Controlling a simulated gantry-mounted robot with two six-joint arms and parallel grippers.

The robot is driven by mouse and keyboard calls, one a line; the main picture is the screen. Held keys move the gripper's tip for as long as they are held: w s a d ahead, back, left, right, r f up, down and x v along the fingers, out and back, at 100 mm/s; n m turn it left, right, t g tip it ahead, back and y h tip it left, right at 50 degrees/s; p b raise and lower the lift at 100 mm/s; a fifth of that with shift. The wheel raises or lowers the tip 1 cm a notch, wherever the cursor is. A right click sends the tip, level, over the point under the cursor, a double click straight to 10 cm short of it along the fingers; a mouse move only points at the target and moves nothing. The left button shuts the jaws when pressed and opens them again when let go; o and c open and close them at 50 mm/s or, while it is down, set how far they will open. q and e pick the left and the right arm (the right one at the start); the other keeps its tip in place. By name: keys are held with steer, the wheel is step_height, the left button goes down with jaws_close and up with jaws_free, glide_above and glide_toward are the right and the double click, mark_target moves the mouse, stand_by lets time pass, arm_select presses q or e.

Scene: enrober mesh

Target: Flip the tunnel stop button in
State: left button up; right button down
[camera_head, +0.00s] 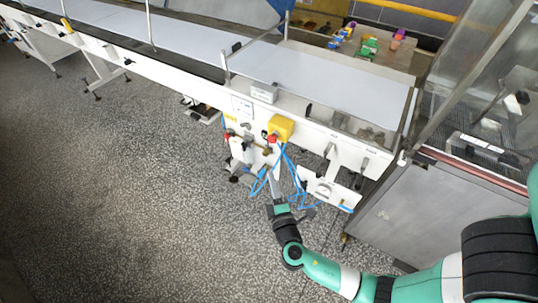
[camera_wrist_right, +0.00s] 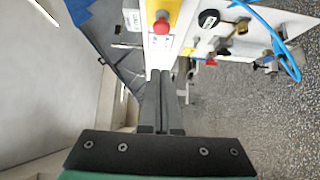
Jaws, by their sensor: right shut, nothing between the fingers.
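A red stop button (camera_head: 271,138) sits on a yellow box (camera_head: 283,126) on the side of the white conveyor frame. In the right wrist view a red button (camera_wrist_right: 161,25) on a yellow housing (camera_wrist_right: 165,8) lies just beyond the fingertips, with a visible gap. My right gripper (camera_head: 275,178) is below the yellow box in the head view, pointing up toward it. Its dark fingers (camera_wrist_right: 160,78) are shut together with nothing between them. Whether the button is pressed in cannot be told. My left gripper is not in view.
Blue hoses (camera_head: 290,180) hang beside the box. A steel cabinet (camera_head: 385,215) stands to the right. The speckled floor (camera_head: 130,190) at left is clear.

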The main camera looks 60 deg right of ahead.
steer(key=shift+r, duration=0.1)
steer(key=b, duration=0.1)
glide_toward(273, 138)
steer(key=w+d+f, duration=0.1)
steer(key=w+d, duration=0.2)
steer(key=w, duration=0.3)
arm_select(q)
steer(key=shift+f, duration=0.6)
arm_select(e)
steer(key=shift+s+d+f, duration=0.1)
steer(key=shift+s+d, duration=0.05)
steer(key=shift+d, duration=0.25)
steer(key=shift+s+d+f, duration=0.15)
steer(key=shift+d, duration=0.3)
